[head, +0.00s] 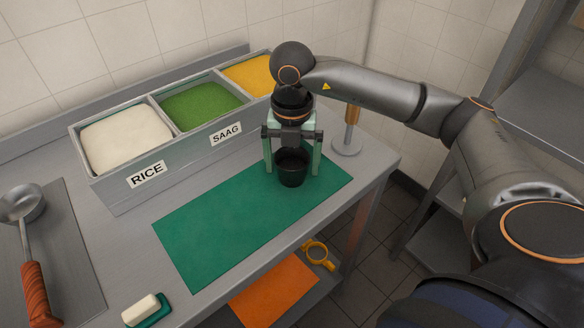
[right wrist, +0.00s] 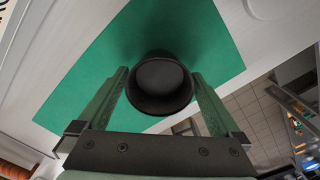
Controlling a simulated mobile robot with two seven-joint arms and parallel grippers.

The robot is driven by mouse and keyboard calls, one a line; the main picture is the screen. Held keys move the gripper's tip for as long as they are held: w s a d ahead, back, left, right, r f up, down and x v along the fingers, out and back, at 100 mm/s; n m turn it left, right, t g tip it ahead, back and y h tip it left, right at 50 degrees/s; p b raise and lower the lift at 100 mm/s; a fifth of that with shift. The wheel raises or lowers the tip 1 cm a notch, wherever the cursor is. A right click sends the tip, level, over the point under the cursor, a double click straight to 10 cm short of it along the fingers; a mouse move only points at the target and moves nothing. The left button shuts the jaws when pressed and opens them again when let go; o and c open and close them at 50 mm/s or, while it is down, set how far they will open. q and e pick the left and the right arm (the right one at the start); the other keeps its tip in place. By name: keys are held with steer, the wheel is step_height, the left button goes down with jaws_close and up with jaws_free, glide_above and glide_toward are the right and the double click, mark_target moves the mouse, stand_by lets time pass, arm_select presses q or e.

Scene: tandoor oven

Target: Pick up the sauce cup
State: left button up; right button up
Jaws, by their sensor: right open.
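The sauce cup (head: 292,169) is a small black cup standing upright on the green mat (head: 215,228), near the mat's far right end. My right gripper (head: 292,174) points straight down over it, with one pale green finger on each side of the cup. In the right wrist view the cup (right wrist: 160,84) shows from above, its dark opening between the fingertips of the open gripper (right wrist: 160,85). The fingers look spread around the cup; whether they touch it I cannot tell. My left gripper is not in view.
A metal bin holds rice (head: 127,137), saag (head: 201,105) and a yellow food (head: 250,75) behind the mat. A stand (head: 348,143) is right of my gripper. A ladle (head: 32,255) and a white block (head: 145,309) lie at left. The mat's front is clear.

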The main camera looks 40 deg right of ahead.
steer(key=shift+f, duration=0.8)
steer(key=shift+c, duration=0.4)
steer(key=c, duration=0.8)
steer(key=shift+r, duration=0.1)
steer(key=shift+c, duration=0.2)
steer(key=shift+r, duration=0.55)
steer(key=s+a+r, duration=0.6)
steer(key=a+r, duration=0.5)
steer(key=a, duration=0.1)
steer(key=shift+a+r, duration=0.4)
steer(key=shift+w, duration=0.1)
